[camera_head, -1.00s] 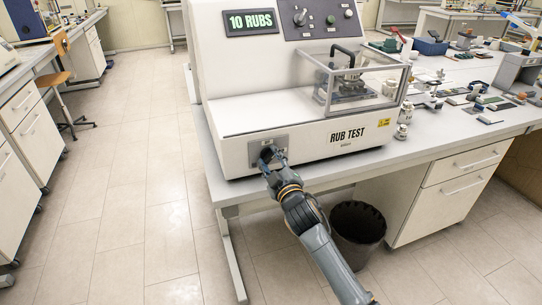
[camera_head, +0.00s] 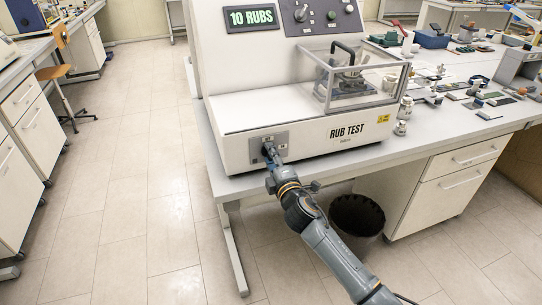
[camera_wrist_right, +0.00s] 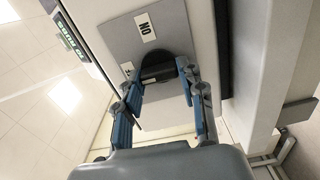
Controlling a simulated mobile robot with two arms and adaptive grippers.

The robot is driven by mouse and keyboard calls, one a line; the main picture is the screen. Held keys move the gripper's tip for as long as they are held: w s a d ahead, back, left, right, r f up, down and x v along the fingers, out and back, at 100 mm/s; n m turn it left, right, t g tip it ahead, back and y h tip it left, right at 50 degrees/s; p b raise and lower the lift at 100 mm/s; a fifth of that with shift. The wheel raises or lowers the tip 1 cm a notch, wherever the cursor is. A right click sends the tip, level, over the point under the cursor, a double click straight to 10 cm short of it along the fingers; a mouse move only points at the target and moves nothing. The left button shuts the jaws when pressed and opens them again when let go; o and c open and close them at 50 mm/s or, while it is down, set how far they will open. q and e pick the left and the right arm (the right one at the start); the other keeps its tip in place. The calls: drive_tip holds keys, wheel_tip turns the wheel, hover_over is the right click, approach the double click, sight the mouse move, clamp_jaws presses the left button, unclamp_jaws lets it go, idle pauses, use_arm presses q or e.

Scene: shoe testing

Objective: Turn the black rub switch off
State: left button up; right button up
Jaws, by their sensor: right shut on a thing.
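The black rub switch (camera_wrist_right: 160,66) is a dark rounded knob on a grey plate on the front of the white rub test machine (camera_head: 300,110). In the wrist view an ON label (camera_wrist_right: 145,27) sits beside it, and another label is partly hidden by a finger. My right gripper (camera_head: 268,152) reaches the plate at the machine's lower left front. In the wrist view its blue-padded fingers (camera_wrist_right: 158,78) are on either side of the switch, shut on it. In the head view the gripper mostly hides the switch. My left gripper is not in view.
The machine's display (camera_head: 251,18) reads 10 RUBS. A clear cover (camera_head: 390,83) encloses its test stage. Small metal weights (camera_head: 402,118) and other items stand on the bench to the right. A dark bin (camera_head: 357,215) stands below the bench. The left floor is open.

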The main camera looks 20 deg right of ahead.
idle(0.6)
drive_tip(key=o, duration=1.2)
drive_tip(key=shift+c, duration=0.2)
drive_tip(key=s, duration=1.2)
drive_tip(key=shift+d, duration=0.2)
drive_tip(key=shift+f, duration=0.1)
